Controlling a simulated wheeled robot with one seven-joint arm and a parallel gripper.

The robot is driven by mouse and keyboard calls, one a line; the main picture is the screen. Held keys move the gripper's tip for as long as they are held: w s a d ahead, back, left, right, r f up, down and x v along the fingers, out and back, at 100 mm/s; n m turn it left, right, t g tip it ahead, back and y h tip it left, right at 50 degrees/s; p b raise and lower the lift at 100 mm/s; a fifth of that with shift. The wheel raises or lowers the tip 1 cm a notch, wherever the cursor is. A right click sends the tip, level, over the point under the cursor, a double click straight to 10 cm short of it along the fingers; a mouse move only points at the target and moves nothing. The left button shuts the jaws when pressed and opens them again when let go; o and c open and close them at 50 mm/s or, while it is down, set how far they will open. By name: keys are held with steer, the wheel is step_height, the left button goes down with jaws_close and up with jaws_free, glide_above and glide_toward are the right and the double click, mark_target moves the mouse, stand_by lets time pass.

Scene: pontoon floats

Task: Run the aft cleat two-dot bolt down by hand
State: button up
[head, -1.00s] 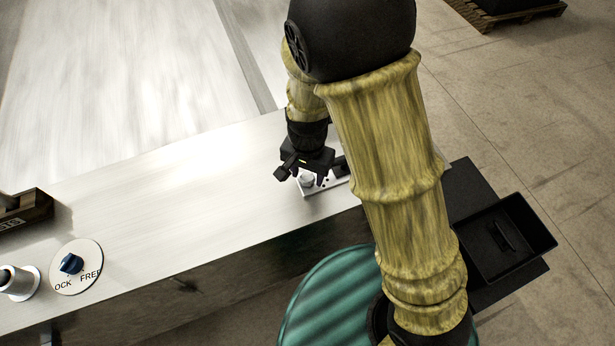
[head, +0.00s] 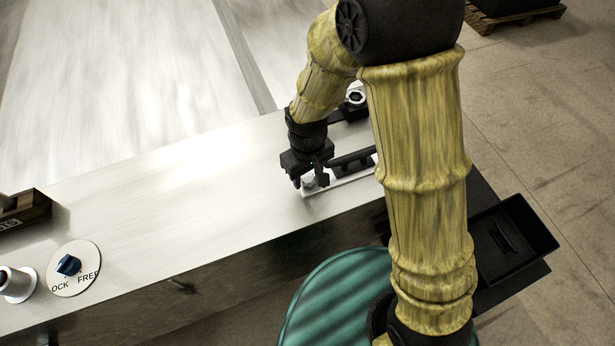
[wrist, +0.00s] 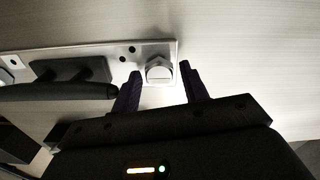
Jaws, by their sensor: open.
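A silver bolt (wrist: 159,70) with a pale hex head sits at one end of a bright metal plate (wrist: 150,48). Two dark dots mark the plate beside it. A black cleat (wrist: 72,70) rises from the same plate, left of the bolt in the wrist view and right of it in the head view (head: 352,160). My gripper (wrist: 161,78) is open, with one finger on each side of the bolt head; I cannot tell whether either touches it. In the head view my gripper (head: 308,182) is over the plate's left end and partly hides the bolt (head: 309,184).
A blue knob (head: 69,265) on a round lettered dial and a metal post (head: 15,283) stand at the deck's left. A black tray (head: 507,240) lies at the right, beyond the edge.

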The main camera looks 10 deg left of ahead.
steer(key=n+p, duration=0.1)
steer(key=n, duration=0.5)
steer(key=shift+w+r+p, duration=0.15)
steer(key=shift+p, duration=0.2)
steer(key=n+p, duration=0.1)
steer(key=n, duration=0.2)
steer(key=shift+n, duration=0.4)
steer(key=c, duration=0.8)
steer(key=m+b, duration=0.1)
steer(key=m, duration=0.1)
steer(key=m+b, duration=0.1)
steer(key=shift+f+m, duration=0.3)
steer(key=shift+m, duration=0.1)
steer(key=m+b, duration=0.1)
steer(key=m, duration=0.4)
steer(key=shift+m, duration=0.4)
steer(key=m, duration=0.2)
steer(key=shift+r+m+b, duration=0.1)
steer(key=shift+m+b, duration=0.2)
